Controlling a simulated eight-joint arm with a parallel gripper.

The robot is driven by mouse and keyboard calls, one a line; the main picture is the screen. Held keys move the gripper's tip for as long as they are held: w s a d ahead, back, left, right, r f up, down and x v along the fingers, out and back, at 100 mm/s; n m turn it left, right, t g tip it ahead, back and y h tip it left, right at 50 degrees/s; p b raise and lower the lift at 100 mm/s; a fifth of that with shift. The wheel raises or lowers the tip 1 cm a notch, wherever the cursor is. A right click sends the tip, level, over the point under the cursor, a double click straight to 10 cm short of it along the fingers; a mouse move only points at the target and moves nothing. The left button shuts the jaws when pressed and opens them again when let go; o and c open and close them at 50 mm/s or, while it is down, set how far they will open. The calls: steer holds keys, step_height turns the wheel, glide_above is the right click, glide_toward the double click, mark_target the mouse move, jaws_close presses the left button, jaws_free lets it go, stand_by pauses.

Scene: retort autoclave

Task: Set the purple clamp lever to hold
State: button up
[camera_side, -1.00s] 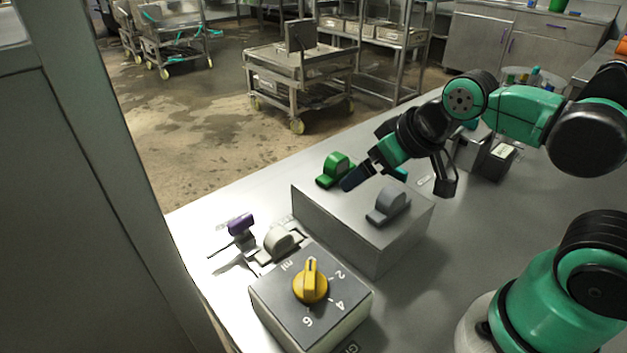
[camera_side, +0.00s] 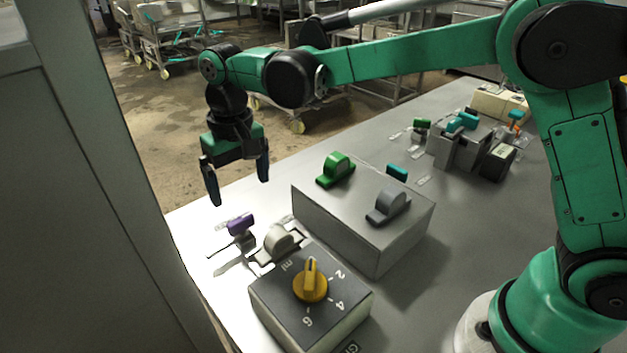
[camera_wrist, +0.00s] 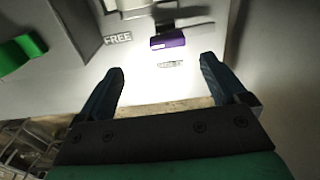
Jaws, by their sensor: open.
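The purple clamp lever (camera_side: 240,223) is at the left edge of the bench, on a small metal clamp with a thin rod (camera_side: 222,250). In the wrist view the purple lever (camera_wrist: 168,40) lies to the right of a label reading FREE (camera_wrist: 118,38). A second label (camera_wrist: 170,64) sits just below the lever in that view, too blurred to read surely. My gripper (camera_side: 239,190) is open and empty, pointing down above the lever without touching it. In the wrist view its fingertips (camera_wrist: 162,65) are spread to either side of the lever.
A grey box (camera_side: 345,215) carries a green lever (camera_side: 335,168) and a grey lever (camera_side: 390,203). A dial box with a yellow knob (camera_side: 311,283) is in front. More clamps (camera_side: 460,140) stand farther back.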

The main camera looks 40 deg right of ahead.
mark_target(240, 219)
steer(key=shift+w+a+f, duration=0.2)
steer(key=shift+a+f, duration=0.3)
steer(key=shift+f, duration=2.85)
jaws_close()
